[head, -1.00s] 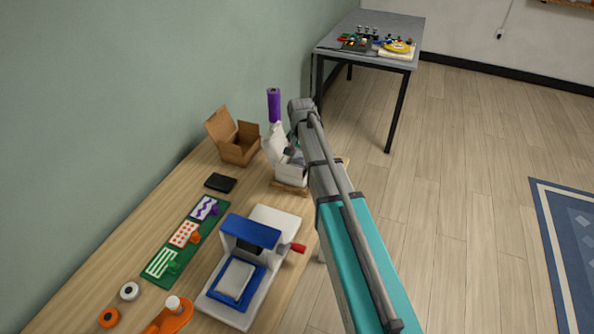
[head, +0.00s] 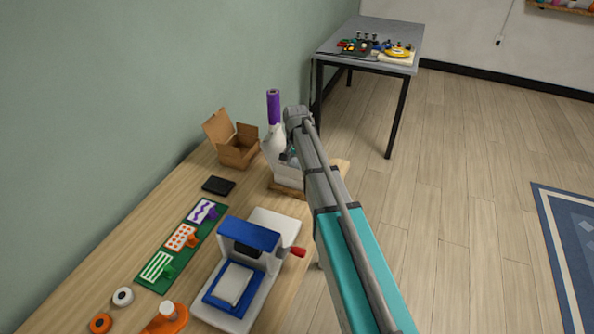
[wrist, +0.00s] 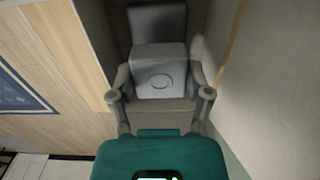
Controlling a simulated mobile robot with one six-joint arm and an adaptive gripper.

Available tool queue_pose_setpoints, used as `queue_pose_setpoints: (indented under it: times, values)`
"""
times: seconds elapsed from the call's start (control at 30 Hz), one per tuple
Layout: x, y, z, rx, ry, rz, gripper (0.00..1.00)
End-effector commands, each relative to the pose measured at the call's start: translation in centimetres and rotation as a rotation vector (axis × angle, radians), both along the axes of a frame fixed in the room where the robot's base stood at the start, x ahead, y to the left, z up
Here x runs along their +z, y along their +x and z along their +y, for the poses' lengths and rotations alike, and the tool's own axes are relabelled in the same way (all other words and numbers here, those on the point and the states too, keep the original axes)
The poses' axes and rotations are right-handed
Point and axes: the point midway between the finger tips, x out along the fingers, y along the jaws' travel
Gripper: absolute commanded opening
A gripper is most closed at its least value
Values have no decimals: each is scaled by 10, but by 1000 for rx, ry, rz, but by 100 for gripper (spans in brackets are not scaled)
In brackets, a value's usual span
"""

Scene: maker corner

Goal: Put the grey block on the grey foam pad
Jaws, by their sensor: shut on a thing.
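The grey block (wrist: 159,76), with a ring mark on its near face, sits between the fingers of my gripper (wrist: 160,96) in the wrist view. The gripper is shut on it. In the head view my arm hides the block, and the gripper's fingers cannot be made out. A pale grey pad (head: 234,285) lies on the blue bed of a white and blue press on the bench, left of my arm. It looks like the grey foam pad and its top is bare. The wrist view does not clearly show it.
The press (head: 262,222) has a red handle on its right. A white object (head: 287,175) stands by my arm on a wooden board, beside an open cardboard box (head: 238,151) and purple roll (head: 273,106). A green board (head: 155,285) with patterned cards lies left.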

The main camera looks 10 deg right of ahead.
Motion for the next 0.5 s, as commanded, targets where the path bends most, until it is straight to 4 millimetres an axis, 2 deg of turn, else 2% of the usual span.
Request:
queue_pose_setpoints:
  times: [0.03, 0.2, 0.5]
  values:
    - [-9, 0, 0, 0, 0, 0, 9]
    - [-21, -1, 0, 0, 0, 0, 9]
    - [-24, -1, 0, 0, 0, 0, 9]
